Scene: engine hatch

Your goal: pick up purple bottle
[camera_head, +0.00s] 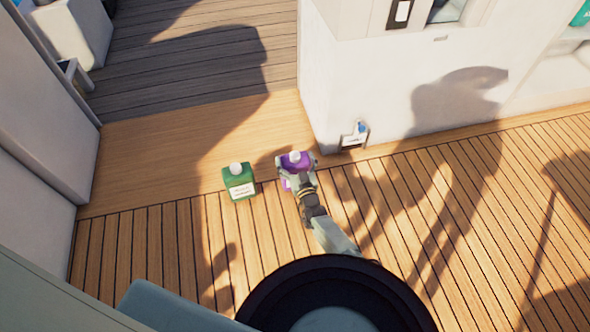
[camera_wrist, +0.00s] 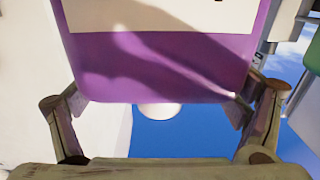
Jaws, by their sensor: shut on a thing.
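The purple bottle (camera_head: 296,165) with a white cap is near the wall corner in the head view, at the end of my arm. My gripper (camera_head: 298,172) is shut on it, with one finger on each side. In the wrist view the purple bottle (camera_wrist: 160,65) fills the space between the fingers of my gripper (camera_wrist: 158,103). Its pale label and white cap show there. I cannot tell whether its base touches the floor.
A green bottle (camera_head: 239,181) with a white cap stands just left of the purple one. A small white bottle with a blue cap (camera_head: 354,136) is by the white wall (camera_head: 390,80). Open plank floor (camera_head: 470,190) lies to the right.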

